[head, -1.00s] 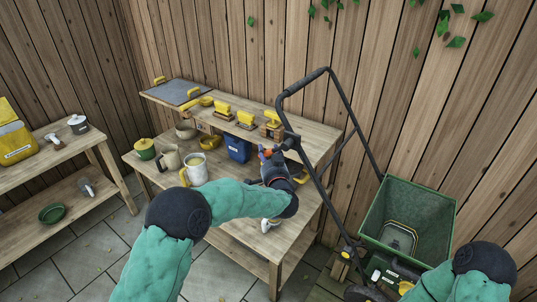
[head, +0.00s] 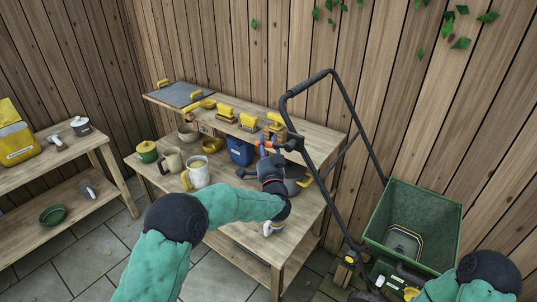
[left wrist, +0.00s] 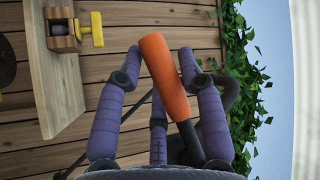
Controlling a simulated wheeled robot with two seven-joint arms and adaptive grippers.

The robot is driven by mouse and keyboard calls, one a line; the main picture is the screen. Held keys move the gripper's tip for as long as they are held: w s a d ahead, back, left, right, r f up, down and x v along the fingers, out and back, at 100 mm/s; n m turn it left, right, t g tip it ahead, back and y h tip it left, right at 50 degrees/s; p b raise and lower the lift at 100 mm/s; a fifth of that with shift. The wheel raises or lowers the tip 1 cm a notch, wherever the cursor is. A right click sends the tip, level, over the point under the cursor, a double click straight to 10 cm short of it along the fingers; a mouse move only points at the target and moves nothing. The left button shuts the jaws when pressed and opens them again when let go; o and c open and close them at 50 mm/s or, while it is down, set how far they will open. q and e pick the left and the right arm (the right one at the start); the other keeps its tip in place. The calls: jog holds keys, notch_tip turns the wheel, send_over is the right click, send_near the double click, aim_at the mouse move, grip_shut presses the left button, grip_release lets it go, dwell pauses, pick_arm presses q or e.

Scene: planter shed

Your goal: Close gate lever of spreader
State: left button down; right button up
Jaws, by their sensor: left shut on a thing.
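The spreader has a green hopper (head: 412,225) at the right and a black looped handle (head: 345,110) leaning up over the bench. Its gate lever, with an orange grip (head: 266,146), sticks out to the left from the handle. My left gripper (head: 272,165) is at this lever. In the left wrist view, the orange grip (left wrist: 160,65) on its dark stem lies between the purple fingers of my left gripper (left wrist: 162,55), which is shut on it. My right arm shows at the lower right, but its gripper is not in view.
A wooden bench (head: 245,240) stands behind my left arm, with a white mug (head: 199,174), a blue container (head: 240,150) and a dark pan. Yellow-handled items line its upper shelf. A second bench (head: 60,155) stands at the left. A wooden fence closes the back.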

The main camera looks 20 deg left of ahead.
pick_arm(q)
jog(key=m+t+b, duration=0.1)
jog(key=r+m+t+b, duration=0.1)
jog(key=shift+a+r+m+h, duration=0.25)
jog(key=shift+m+h, duration=0.15)
jog(key=shift+w+r+m+t+b, duration=0.1)
jog(key=shift+r+m+t+b, duration=0.3)
jog(key=shift+m, duration=0.1)
jog(key=c, duration=0.7)
grip_release()
jog(key=shift+c, duration=0.2)
jog(key=shift+r, duration=0.1)
jog(key=v, duration=1.2)
